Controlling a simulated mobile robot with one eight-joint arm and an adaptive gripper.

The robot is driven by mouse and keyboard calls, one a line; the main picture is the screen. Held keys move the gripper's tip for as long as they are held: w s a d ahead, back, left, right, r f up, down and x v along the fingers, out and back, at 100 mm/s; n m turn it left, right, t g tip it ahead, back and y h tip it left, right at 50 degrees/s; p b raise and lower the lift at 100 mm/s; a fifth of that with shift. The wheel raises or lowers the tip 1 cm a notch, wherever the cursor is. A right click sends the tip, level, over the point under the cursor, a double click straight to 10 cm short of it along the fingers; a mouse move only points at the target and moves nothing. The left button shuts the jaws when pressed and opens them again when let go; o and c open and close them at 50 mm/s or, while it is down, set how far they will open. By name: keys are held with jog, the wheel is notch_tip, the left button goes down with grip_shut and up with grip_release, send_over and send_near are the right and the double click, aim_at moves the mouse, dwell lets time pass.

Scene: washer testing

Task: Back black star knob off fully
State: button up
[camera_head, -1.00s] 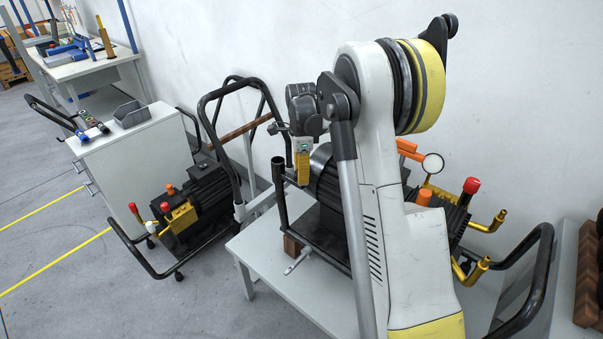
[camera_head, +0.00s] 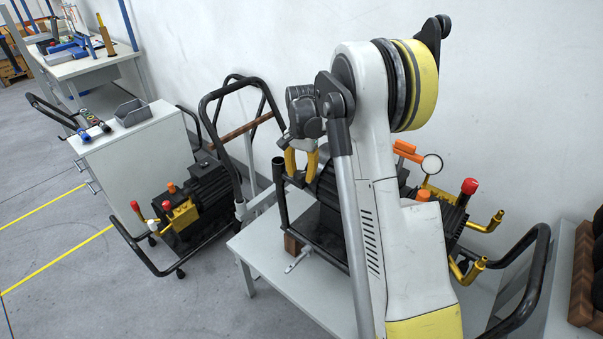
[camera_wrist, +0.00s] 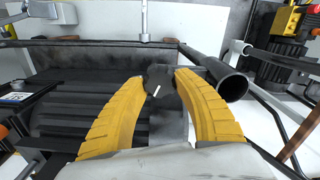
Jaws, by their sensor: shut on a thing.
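My gripper (camera_wrist: 160,82) shows in the wrist view as two curved yellow fingers closed on the black star knob (camera_wrist: 160,77). The knob is dark and sits between the fingertips, with a small white mark just below it. Its lower side and any thread are hidden, so I cannot tell whether it is still seated. Below it is a black, ribbed machine body (camera_wrist: 75,112). In the head view my gripper (camera_head: 300,178) points down at the machine's left end, beside an upright black tube. My arm hides much of the machine there.
The open-ended black tube (camera_wrist: 233,86) is close to the right finger. The machine stands on a grey table (camera_head: 262,254). A round gauge (camera_head: 432,165) and a red-capped valve (camera_head: 469,187) are to the right. A trolley with another pump (camera_head: 205,190) stands left.

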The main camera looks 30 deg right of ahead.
jog(key=n, duration=0.5)
jog(key=shift+n, duration=0.3)
jog(key=n, duration=0.5)
jog(key=shift+a+n+p, duration=0.15)
jog(key=shift+n+p, duration=0.15)
jog(key=shift+p, duration=0.1)
jog(key=n, duration=1.1)
jog(key=shift+a, duration=0.15)
jog(key=shift+n, duration=0.3)
jog(key=o, duration=1.2)
jog(key=shift+c, duration=0.2)
